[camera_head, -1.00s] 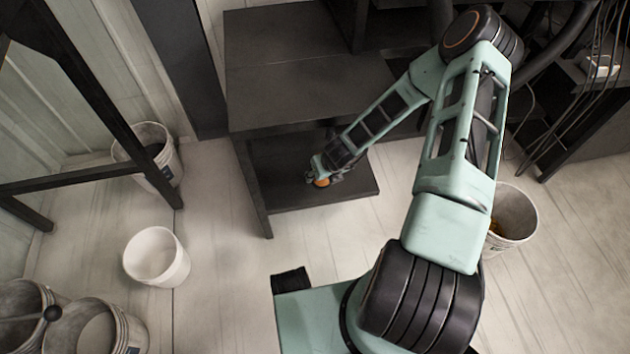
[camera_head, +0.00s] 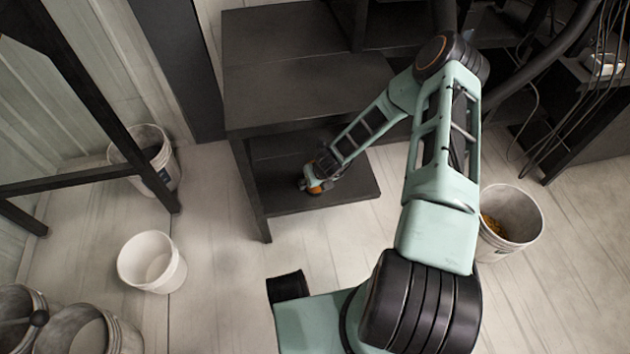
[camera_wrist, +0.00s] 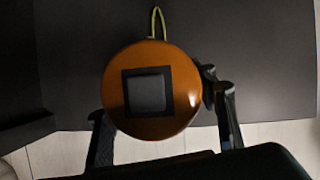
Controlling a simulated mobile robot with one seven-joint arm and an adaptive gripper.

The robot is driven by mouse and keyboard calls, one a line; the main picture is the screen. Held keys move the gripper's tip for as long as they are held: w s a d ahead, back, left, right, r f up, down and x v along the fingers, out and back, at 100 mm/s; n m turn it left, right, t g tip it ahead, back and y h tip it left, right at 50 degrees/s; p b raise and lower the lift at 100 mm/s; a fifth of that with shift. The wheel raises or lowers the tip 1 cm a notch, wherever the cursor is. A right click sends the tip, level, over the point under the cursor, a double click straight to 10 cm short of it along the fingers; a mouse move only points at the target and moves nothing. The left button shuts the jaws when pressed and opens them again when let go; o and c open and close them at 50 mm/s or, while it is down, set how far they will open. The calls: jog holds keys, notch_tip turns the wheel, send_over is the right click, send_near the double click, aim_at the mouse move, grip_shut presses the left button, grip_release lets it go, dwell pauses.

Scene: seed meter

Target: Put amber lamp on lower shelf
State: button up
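The amber lamp (camera_wrist: 150,90) is a round orange body with a dark square on its face and a yellow-green loop at its top. In the wrist view it sits between the fingers of my gripper (camera_wrist: 160,120). The right finger meets its right edge, and the left finger lies against its lower left edge, with that tip partly hidden. In the head view the lamp (camera_head: 314,186) is small and orange at the end of my gripper (camera_head: 318,178), over the dark lower shelf (camera_head: 345,193). I cannot tell whether its underside touches the shelf.
The dark upper surface (camera_head: 300,85) overhangs the back of the lower shelf. A shelf leg (camera_head: 252,195) stands at the left. A white bucket (camera_head: 152,262) stands on the floor to the left, and another bucket (camera_head: 510,220) stands to the right. Bare shelf shows right of the lamp.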

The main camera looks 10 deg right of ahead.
jog(key=o, duration=0.5)
jog(key=shift+f, duration=0.1)
jog(key=p+v, duration=0.4)
jog(key=v, duration=0.8)
